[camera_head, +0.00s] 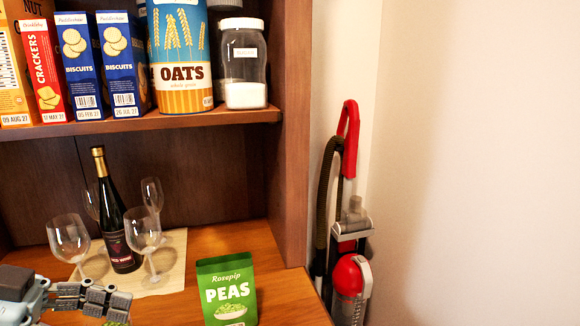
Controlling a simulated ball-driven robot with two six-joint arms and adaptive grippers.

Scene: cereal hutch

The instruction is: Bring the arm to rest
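My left gripper (108,302) comes in from the left at the bottom corner, in front of the glasses and bottle. Its grey jointed fingers point right, and the space between them is not clear enough to tell whether it is open or shut. A small green patch shows under its fingertips at the picture's bottom edge. A green peas packet (227,290) stands upright to the right of the gripper, apart from it. My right gripper is not in view.
A dark wine bottle (121,236) and several stemmed glasses (144,231) stand on a pale mat (176,262). The shelf (170,122) above holds cereal, crackers, biscuits, an oats canister (182,75) and a jar (243,70). A red vacuum cleaner (349,274) stands right of the hutch.

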